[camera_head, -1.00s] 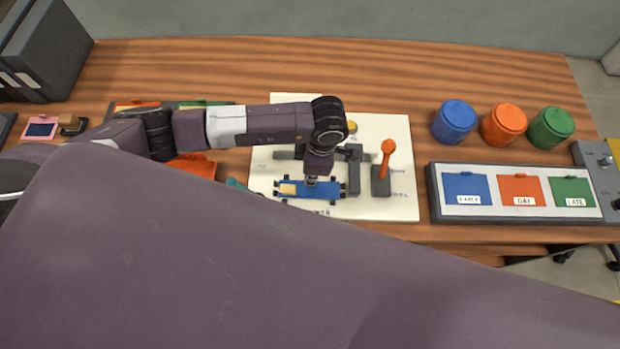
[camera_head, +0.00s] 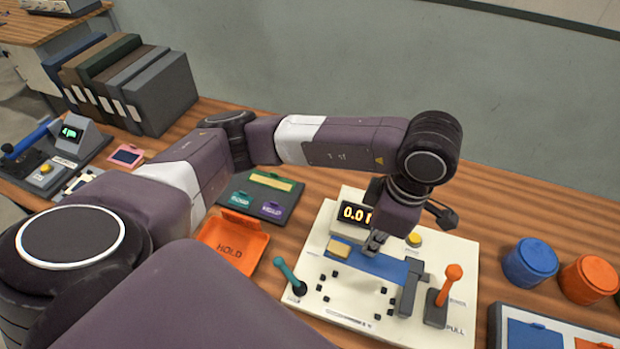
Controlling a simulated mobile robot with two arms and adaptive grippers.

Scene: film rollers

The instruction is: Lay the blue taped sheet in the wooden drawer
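The blue taped sheet (camera_head: 382,264) is a flat blue strip with a tan patch of tape (camera_head: 339,249) near its left end. It is over the white roller board (camera_head: 455,262), set back from the small black pegs and apparently raised above them. My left gripper (camera_head: 376,243) points down at the sheet's back edge, its grey tips closed on it. The gripper's dark body hides part of that edge. The wooden drawer cannot be made out in this view. My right gripper is not in view.
The board carries an orange-knobbed lever (camera_head: 452,285), a teal handle (camera_head: 288,275) and a lit display (camera_head: 354,214). An orange HOLD tray (camera_head: 232,243) lies to its left. Blue (camera_head: 530,262) and orange (camera_head: 588,278) jars stand to its right. Binders (camera_head: 160,92) stand at back left.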

